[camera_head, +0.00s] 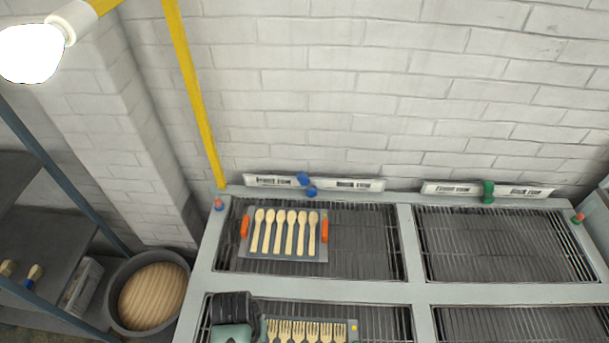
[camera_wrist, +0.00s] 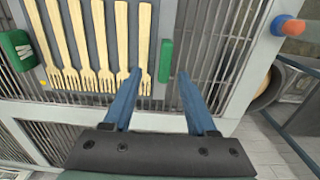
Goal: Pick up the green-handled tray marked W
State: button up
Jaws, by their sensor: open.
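A grey tray (camera_wrist: 102,36) with wooden forks (camera_wrist: 118,72) and green handles lies on the grated rack in the wrist view. One green handle (camera_wrist: 165,62) shows between the fingertips of my gripper (camera_wrist: 158,76), which is open with blue fingers. Whether the fingers are level with the handle or above it is unclear. The other green handle (camera_wrist: 16,50) is at the left. In the head view the same tray (camera_head: 340,322) is at the bottom edge; my arm hides its left end. No W is readable; a small yellow mark (camera_head: 354,328) shows at one corner.
A second tray (camera_head: 286,248) with wooden spoons and orange handles (camera_head: 324,229) sits in the upper left bay. The upper right bay (camera_head: 500,245) is empty. A round bin (camera_head: 112,310) stands left of the rack. A knob (camera_wrist: 289,29) sticks up at the rack corner.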

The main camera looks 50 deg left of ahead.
jog(key=shift+s+a+f+p, duration=0.1)
jog(key=shift+s+f+p, duration=0.1)
jog(key=shift+f, duration=1.2)
jog(key=shift+s+a+f+p, duration=0.1)
jog(key=shift+s+f+p, duration=0.1)
jog(key=shift+f, duration=1.2)
jog(key=shift+c, duration=0.3)
grip_shut()
